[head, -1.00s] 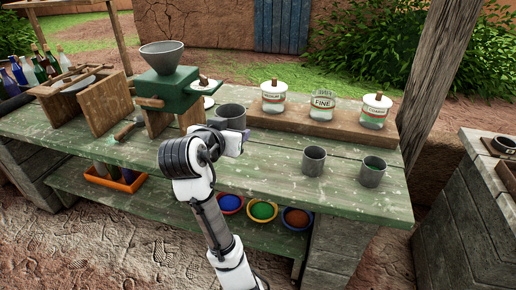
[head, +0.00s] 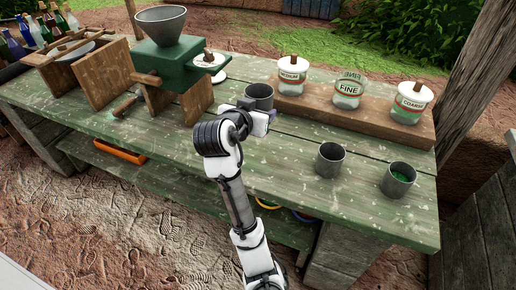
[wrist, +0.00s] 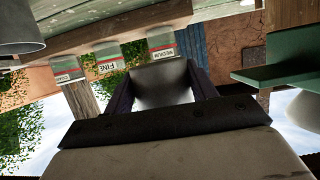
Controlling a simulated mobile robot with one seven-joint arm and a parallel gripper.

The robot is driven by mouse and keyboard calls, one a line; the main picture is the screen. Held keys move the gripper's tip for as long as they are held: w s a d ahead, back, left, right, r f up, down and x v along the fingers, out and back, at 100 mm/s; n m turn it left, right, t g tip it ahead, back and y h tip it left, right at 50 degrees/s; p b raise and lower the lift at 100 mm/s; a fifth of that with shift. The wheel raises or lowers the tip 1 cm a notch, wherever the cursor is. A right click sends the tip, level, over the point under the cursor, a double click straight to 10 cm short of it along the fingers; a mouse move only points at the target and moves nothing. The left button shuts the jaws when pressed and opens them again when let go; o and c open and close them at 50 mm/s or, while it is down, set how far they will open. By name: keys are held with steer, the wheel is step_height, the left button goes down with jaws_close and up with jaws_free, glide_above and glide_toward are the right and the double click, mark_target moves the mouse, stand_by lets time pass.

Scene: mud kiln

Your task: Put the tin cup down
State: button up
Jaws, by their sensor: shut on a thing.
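A grey tin cup (head: 259,96) is between the fingers of my gripper (head: 262,113), which is shut on it. It stands upright at the middle of the green bench, right of the green mill and beside the left end of the wooden shelf board. I cannot tell whether its base touches the bench. In the wrist view the cup (wrist: 162,84) fills the space between the dark fingers (wrist: 163,95). Two more tin cups stand at the bench's right: one seemingly empty (head: 330,160), one with green contents (head: 398,180).
The green mill (head: 181,65) with its grey hopper stands left of my gripper. Jars labelled medium (head: 293,77), fine (head: 348,90) and coarse (head: 410,103) line the wooden board (head: 325,112). The bench top (head: 290,150) is bare in front of the held cup.

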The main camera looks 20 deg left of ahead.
mark_target(257, 156)
step_height(257, 156, down, 14)
steer(key=shift+r, duration=0.1)
stand_by(0.5)
steer(key=o, duration=1.1)
